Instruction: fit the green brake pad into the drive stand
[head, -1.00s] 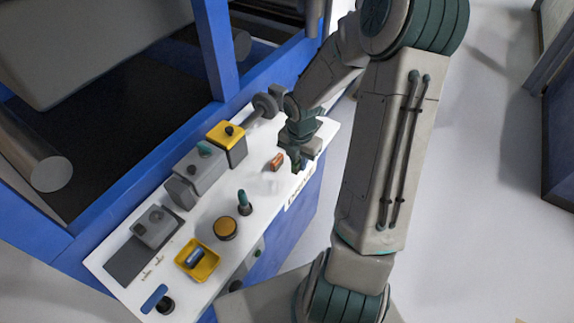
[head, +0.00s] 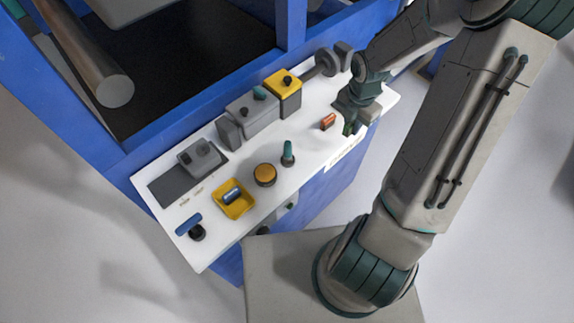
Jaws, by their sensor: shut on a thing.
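My gripper (head: 350,124) is over the right end of the white bench top, just right of a small orange-brown block. It is shut on a small green piece (head: 347,129), which I take for the green brake pad; only a little of it shows under the jaws. Which unit is the drive stand is not certain. A grey boxy unit (head: 250,117) with a teal knob on top stands at the back of the bench, left of my gripper. A lower grey unit (head: 203,158) sits on a dark plate farther left.
The white bench top (head: 300,185) also holds the orange-brown block (head: 327,122), a yellow box (head: 284,93), a teal peg (head: 288,152), an orange round knob (head: 265,174), a yellow tray (head: 240,210) and a blue-handled lever (head: 188,224). A blue machine frame (head: 225,94) rises behind.

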